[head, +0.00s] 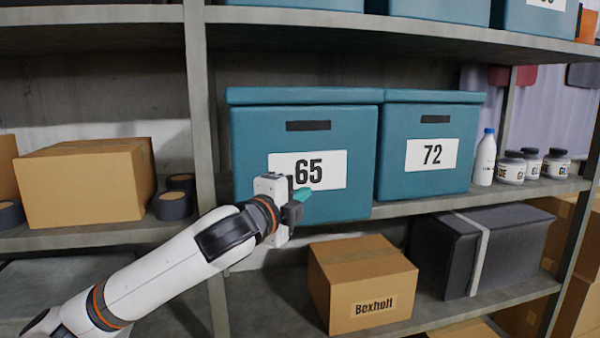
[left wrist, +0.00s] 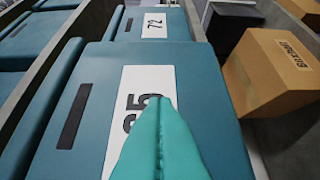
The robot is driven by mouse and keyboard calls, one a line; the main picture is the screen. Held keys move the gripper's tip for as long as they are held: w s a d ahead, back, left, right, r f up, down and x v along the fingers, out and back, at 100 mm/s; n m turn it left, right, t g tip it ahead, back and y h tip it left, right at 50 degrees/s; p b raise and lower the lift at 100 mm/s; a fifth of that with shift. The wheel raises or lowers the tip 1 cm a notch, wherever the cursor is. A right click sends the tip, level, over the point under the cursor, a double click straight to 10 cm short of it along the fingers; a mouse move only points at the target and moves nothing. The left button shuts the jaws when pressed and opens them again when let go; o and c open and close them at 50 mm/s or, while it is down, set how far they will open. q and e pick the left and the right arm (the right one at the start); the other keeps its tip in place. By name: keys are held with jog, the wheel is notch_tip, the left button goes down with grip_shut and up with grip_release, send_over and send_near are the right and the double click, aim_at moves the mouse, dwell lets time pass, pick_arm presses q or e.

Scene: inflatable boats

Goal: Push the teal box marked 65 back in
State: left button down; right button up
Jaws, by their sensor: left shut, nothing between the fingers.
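The teal box marked 65 (head: 345,204) stands upright on the middle shelf, with a lid, a dark handle slot and a white label. Its front sticks out past the shelf edge, further than the teal box marked 72 (head: 405,185) beside it on the right. My left gripper (head: 302,194) is in front of its label, shut and empty. In the left wrist view the closed teal fingertips (left wrist: 158,108) overlap the label of box 65 (left wrist: 195,85); I cannot tell whether they touch it. My right gripper is not in view.
A cardboard box (head: 362,284) and a dark strapped case (head: 468,250) sit on the shelf below. A white bottle (head: 484,160) and several jars (head: 511,167) stand right of box 72. A grey post (head: 200,100) and another cardboard box (head: 85,182) are at left.

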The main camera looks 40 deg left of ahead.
aim_at(310, 179)
pick_arm(q)
jog(key=w+a, duration=0.1)
jog(key=w, duration=0.1)
jog(key=w+a+p, duration=0.1)
jog(key=w+a, duration=0.1)
jog(key=shift+w+a, duration=0.1)
jog(key=shift+w, duration=0.2)
jog(key=shift+w+a+p, duration=0.1)
jog(key=shift+p, duration=0.25)
